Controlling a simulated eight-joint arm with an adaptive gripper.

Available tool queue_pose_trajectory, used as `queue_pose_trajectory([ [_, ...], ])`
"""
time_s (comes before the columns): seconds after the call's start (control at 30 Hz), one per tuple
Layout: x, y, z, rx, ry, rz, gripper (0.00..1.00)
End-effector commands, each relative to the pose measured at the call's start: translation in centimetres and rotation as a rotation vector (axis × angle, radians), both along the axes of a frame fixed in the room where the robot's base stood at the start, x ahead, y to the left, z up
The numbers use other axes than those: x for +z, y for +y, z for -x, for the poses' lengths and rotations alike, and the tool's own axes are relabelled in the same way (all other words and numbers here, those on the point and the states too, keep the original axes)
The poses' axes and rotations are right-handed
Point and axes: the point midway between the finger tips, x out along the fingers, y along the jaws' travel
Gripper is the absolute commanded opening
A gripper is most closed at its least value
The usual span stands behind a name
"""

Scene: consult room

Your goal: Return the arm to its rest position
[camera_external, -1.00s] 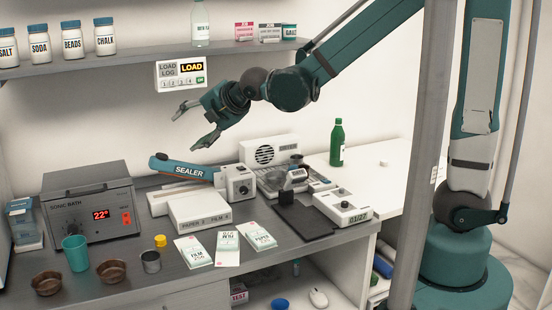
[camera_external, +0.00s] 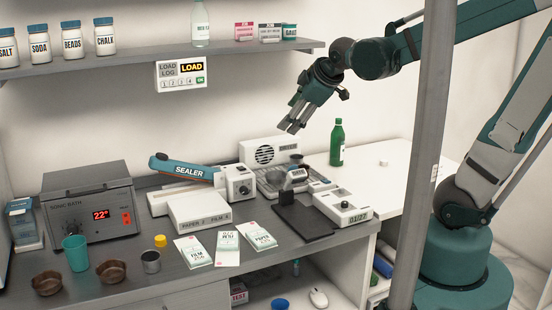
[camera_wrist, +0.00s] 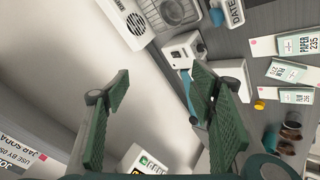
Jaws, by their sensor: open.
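My gripper (camera_external: 294,127) hangs in the air above the back of the bench, pointing down and to the left. In the wrist view its two green fingers (camera_wrist: 158,110) are apart with nothing between them. My arm reaches in from the right, past the grey post. Below the gripper stands a white box with a round speaker grille (camera_external: 270,150). The blue and orange sealer (camera_external: 188,168) lies to the lower left, apart from the gripper.
A shelf (camera_external: 150,57) with jars and a bottle runs above left. A green bottle (camera_external: 337,143) stands on the white table to the right. A grey post (camera_external: 425,150) rises before my arm. Paper packets (camera_external: 228,248) and a sonic bath (camera_external: 92,207) occupy the bench.

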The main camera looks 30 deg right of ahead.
Motion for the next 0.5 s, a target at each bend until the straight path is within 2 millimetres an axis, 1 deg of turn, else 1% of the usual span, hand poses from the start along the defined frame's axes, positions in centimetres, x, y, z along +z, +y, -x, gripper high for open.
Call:
queue_pose_trajectory([
  [0.03,0.0,-1.5,0.8,-0.051,0.016,-0.031,0.55],
  [0.1,-0.2,-3.1,1.9,-0.121,0.037,-0.078,0.55],
  [0.3,-0.6,-7.3,5.1,-0.32,0.094,-0.213,0.55],
  [0.5,-1.4,-10.9,8.6,-0.523,0.144,-0.346,0.55],
])
